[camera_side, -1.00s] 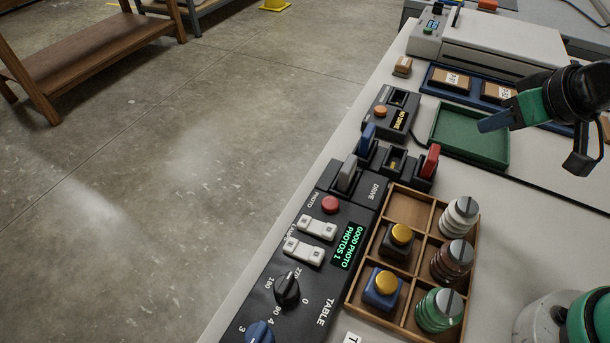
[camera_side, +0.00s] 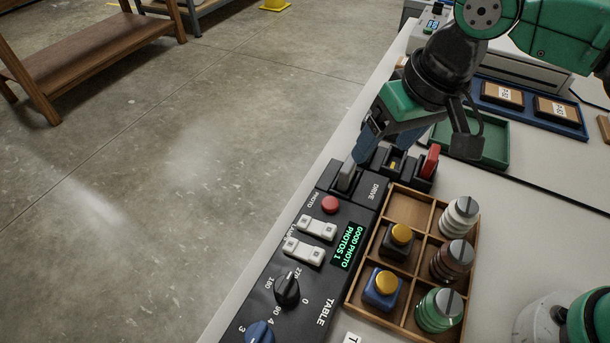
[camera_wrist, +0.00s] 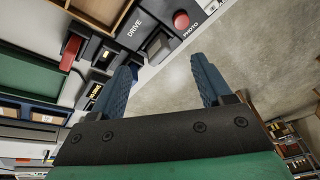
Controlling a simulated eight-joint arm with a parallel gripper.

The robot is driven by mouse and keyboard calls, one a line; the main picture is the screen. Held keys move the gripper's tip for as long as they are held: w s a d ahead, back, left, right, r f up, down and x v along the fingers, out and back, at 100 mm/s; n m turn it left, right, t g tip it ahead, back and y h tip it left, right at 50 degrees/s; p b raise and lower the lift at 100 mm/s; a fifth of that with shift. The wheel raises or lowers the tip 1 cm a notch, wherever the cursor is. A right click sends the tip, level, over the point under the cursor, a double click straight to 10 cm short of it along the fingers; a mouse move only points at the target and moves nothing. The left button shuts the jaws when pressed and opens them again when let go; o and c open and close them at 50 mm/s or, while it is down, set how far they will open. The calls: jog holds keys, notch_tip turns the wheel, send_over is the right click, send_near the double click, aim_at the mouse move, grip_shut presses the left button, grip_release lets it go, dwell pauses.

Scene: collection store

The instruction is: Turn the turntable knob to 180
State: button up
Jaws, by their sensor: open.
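The turntable knob (camera_side: 287,290) is a black dial on the dark control panel (camera_side: 255,300), beside the word TABLE, in the side view. The marks 0, 90, 180 and part of 270 show around it. Its pointer seems to face near the 270 mark, but it is too small to be sure. My gripper (camera_side: 368,150) is above the far end of the panel, well away from the knob. In the wrist view my gripper (camera_wrist: 163,80) has its two blue fingers apart with nothing seen held between them. The knob is not in the wrist view.
A green display (camera_side: 348,246) reads GOOD PHOTO, PHOTOS 1. A red button (camera_side: 330,204), white lamp switches (camera_side: 303,251) and a blue knob (camera_side: 259,332) share the panel. A wooden compartment tray (camera_side: 408,208) lies to the right.

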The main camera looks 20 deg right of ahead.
jog(key=s+a+f+g, duration=0.2)
jog(key=s+a, duration=0.1)
jog(key=a, duration=0.6)
jog(key=n+h, duration=0.1)
jog(key=h, duration=0.1)
send_over(284, 283)
notch_tip(284, 283, down, 4)
jog(key=shift+a+r+g, duration=0.15)
jog(key=shift+r+g, duration=0.1)
jog(key=shift+g, duration=0.05)
jog(key=shift+f, duration=2.7)
grip_shut()
